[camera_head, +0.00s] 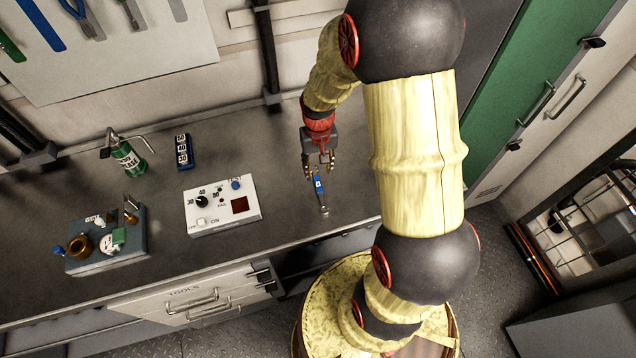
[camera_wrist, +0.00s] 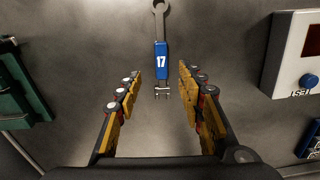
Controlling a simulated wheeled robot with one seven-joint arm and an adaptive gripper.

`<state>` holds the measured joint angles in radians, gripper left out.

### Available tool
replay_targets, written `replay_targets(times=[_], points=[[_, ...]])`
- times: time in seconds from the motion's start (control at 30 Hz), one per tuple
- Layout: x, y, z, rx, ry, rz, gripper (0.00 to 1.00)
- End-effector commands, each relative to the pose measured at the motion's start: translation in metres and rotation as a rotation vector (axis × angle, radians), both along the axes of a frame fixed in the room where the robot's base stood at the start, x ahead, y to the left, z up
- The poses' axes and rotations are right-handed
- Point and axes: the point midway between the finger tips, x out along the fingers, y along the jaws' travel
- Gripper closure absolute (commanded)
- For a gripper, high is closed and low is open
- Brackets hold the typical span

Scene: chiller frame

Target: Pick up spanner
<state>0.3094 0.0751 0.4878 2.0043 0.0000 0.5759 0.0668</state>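The spanner (camera_head: 319,189) lies on the grey bench top near its front edge, a metal tool with a blue grip. In the wrist view the spanner (camera_wrist: 161,58) shows the number 17 on its blue grip, with its ring end away from me and its open jaw nearest. My gripper (camera_head: 319,170) hangs over the bench at the spanner's far end. In the wrist view my gripper (camera_wrist: 159,78) is open, one finger on each side of the spanner's near part with gaps on both sides. I cannot tell the exact height of the fingers above the bench.
A white control box (camera_head: 222,206) stands left of the spanner. The bench around the spanner is clear. A green cabinet (camera_head: 540,70) stands at right.

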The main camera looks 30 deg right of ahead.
Motion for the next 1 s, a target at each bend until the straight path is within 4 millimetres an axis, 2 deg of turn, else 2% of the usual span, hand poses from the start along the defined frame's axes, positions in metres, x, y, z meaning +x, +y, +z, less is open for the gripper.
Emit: replay_targets(times=[0.5, 0.83, 1.0], points=[[-0.002, 0.003, -0.063, 0.001, 0.002, 0.001, 0.61], [-0.001, 0.003, -0.068, -0.001, -0.002, 0.001, 0.61], [-0.001, 0.003, -0.068, -0.001, -0.002, 0.001, 0.71]])
